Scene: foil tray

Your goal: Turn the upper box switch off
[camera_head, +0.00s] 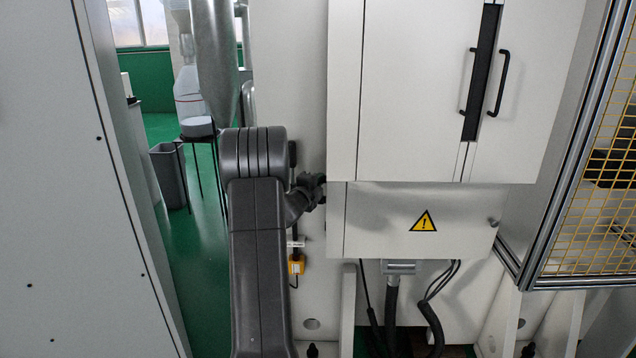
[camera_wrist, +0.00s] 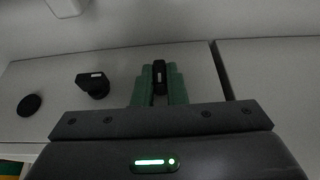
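In the wrist view, my gripper (camera_wrist: 159,82) has two green fingers close together, one on each side of a black switch handle (camera_wrist: 159,66) with a small pale mark. The handle fills the narrow gap, and the fingers look shut on it. A second black switch (camera_wrist: 93,84) with a pale label stands on the same grey panel, to the left and apart from the fingers. In the head view, my arm's wrist end is beside the left side of the white cabinet; the fingers and the switches are hidden there.
A black round disc (camera_wrist: 29,104) sits on the panel at the far left in the wrist view. In the head view, a lower box with a yellow warning sign (camera_head: 424,221) is under the cabinet doors (camera_head: 415,90). A yellow mesh guard (camera_head: 605,165) stands at right.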

